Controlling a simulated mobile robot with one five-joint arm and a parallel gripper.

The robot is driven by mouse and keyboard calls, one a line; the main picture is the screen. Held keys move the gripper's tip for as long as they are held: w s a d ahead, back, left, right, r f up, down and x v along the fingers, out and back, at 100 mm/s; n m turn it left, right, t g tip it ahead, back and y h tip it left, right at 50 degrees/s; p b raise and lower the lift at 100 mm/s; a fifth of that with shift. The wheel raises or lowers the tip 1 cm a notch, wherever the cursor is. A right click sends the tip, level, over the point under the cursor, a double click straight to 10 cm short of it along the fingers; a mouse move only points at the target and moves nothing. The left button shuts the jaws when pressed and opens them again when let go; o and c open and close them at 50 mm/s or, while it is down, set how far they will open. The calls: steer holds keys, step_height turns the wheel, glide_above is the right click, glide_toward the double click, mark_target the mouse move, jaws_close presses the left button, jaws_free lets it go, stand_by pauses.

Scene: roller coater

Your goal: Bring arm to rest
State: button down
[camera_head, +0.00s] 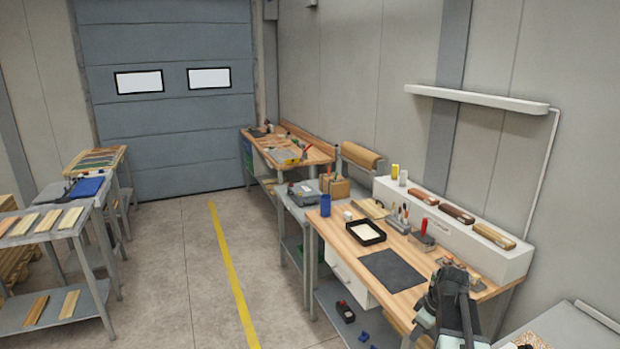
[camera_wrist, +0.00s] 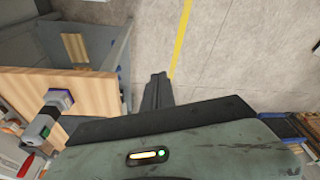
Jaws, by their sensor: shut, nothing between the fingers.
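My arm (camera_head: 452,300) stands at the lower right of the head view, in front of the near end of the wooden workbench (camera_head: 408,289). I cannot make out its fingertips there. In the wrist view my gripper (camera_wrist: 158,80) points away over the concrete floor, its dark fingers together with nothing between them. The bench's wooden top (camera_wrist: 90,93) lies to the left of the fingers, apart from them. A grey-green part of my own body with a small lit indicator fills the bottom of the wrist view.
A white shelf unit (camera_head: 450,228) stands behind. Racks with boards (camera_head: 45,235) stand at left. The floor aisle with its yellow line (camera_head: 231,265) is clear.

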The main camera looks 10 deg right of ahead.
steer(key=s+a+f+g+b, duration=0.1)
steer(key=a+f+b, duration=0.15)
steer(key=a, duration=0.65)
steer(key=s+a+f+b, duration=0.1)
steer(key=a+f, duration=0.2)
steer(key=a, duration=0.6)
steer(key=s+a+f+m+g+h+b, duration=0.1)
steer(key=s+a+m+h, duration=0.1)
steer(key=s+a+m, duration=0.2)
steer(key=s+m, duration=0.1)
steer(key=m, duration=0.2)
steer(key=shift+s+a+f+m, duration=0.25)
steer(key=shift+a+m, duration=0.05)
